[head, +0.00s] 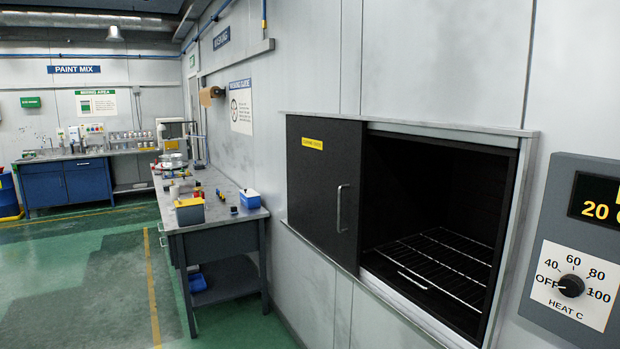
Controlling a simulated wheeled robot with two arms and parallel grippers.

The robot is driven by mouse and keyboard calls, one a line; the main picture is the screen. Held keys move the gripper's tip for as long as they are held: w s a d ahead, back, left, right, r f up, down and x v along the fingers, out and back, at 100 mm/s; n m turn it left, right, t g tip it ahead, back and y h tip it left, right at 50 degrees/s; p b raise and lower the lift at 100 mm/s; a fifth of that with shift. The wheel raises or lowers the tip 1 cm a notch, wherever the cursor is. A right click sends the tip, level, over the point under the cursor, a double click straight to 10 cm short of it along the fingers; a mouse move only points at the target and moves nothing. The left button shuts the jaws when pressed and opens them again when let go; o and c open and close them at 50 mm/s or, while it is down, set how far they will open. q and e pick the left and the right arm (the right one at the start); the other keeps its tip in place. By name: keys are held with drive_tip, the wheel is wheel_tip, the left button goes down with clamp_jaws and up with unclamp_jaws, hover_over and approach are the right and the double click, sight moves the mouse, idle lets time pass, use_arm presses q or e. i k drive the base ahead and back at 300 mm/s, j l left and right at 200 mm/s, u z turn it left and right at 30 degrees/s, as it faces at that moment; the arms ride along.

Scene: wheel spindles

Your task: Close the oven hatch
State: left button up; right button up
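The oven hatch (318,205) is a black sliding panel with a yellow label and a vertical metal handle (341,208) near its right edge. It covers the left part of the oven opening in the grey wall. The right part of the oven (415,190) is open, showing a dark inside with an empty wire rack (440,268). Neither of my grippers is in the head view.
An oven control panel (578,245) with a dial pointing at OFF is on the wall at the right. A workbench (230,215) with tools and containers stands along the wall at left. Green floor (105,285) is clear at the left.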

sight(326, 156)
drive_tip(key=i+j+u, duration=0.2)
drive_tip(key=i, duration=0.2)
drive_tip(key=i+u, duration=0.4)
drive_tip(key=i, duration=2.05)
drive_tip(key=i+z, duration=0.1)
drive_tip(key=i, duration=0.35)
drive_tip(key=i+j+z, duration=0.15)
drive_tip(key=i, duration=0.35)
drive_tip(key=i+j+z, duration=0.1)
drive_tip(key=i, duration=0.35)
drive_tip(key=j, duration=0.1)
